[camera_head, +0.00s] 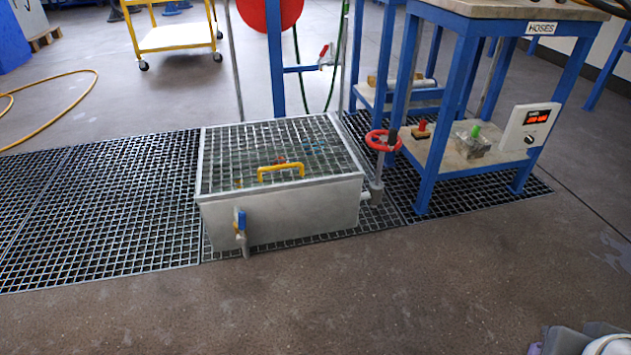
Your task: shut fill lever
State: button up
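A low grey metal tank (285,212) with a mesh lid stands on the floor grating. On its front is a small tap with a blue lever (241,219), which stands upright above a downward spout. Behind the tank, a tap with a red lever (323,50) sits at the end of a blue arm on a blue post; this lever appears tilted upward. A red handwheel valve (383,140) is at the tank's right side. No label shows which of these is the fill lever. My gripper is not in view; only grey and white parts, perhaps of my arm, show at bottom right.
A blue workbench (440,110) marked HOSES stands at right, with a control box (528,130) on its lower shelf. A yellow cart (176,38) and a yellow hose (62,112) are at back left. The floor in front of the tank is clear.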

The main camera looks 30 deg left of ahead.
aim_at(242, 239)
jog(key=u, duration=1.95)
jog(key=i+j+z, duration=0.2)
jog(key=i+j, duration=0.15)
jog(key=i+j+z, duration=0.25)
jog(key=j, duration=0.25)
jog(key=i, duration=0.05)
